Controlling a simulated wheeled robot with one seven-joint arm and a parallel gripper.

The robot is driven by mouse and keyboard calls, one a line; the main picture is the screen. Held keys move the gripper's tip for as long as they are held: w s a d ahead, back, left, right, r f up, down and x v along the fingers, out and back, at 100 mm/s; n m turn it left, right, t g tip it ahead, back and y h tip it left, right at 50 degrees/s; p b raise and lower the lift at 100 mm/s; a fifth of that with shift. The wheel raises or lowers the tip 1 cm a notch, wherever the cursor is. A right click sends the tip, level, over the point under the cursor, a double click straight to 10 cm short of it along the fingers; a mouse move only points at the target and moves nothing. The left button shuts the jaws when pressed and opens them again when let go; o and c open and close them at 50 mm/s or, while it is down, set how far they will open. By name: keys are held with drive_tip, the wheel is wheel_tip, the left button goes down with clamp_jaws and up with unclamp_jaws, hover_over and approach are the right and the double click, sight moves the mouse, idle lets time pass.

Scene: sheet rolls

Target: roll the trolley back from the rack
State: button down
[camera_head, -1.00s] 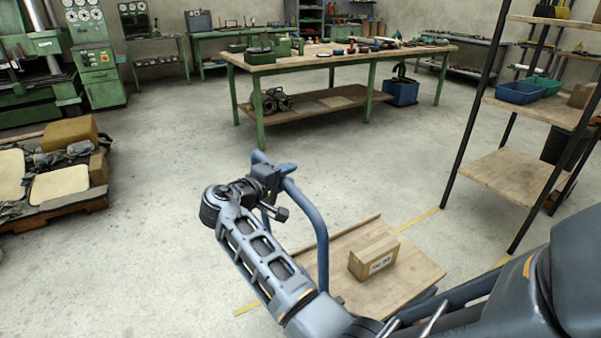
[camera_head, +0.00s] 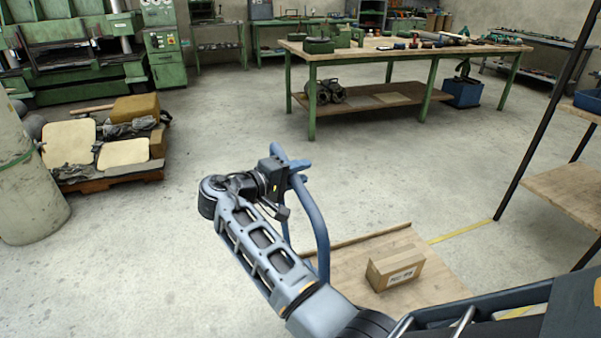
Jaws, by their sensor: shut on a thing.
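The trolley has a flat wooden deck (camera_head: 435,285) and a blue tubular handle (camera_head: 319,232) that rises at its left side. A cardboard box (camera_head: 396,268) with a white label lies on the deck. My gripper (camera_head: 281,172) is shut on the top of the handle; its fingertips are partly hidden by the wrist and the tube. The rack (camera_head: 565,190), with black posts and wooden shelves, stands at the right, cut off by the frame edge. Part of the deck is hidden behind my arm.
A green-legged workbench (camera_head: 400,55) with tools stands at the back. A loaded wooden pallet (camera_head: 110,183) is at the left, beside a large pale cylinder (camera_head: 28,185). A yellow line (camera_head: 462,231) runs along the floor by the trolley. The concrete floor between pallet and trolley is clear.

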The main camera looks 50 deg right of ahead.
drive_tip(key=shift+w+a+f, duration=0.1)
drive_tip(key=shift+w+a, duration=0.05)
drive_tip(key=shift+a, duration=0.15)
drive_tip(key=c, duration=1)
unclamp_jaws()
drive_tip(key=shift+o, duration=0.6)
drive_tip(key=v, duration=0.7)
drive_tip(key=shift+a, duration=0.4)
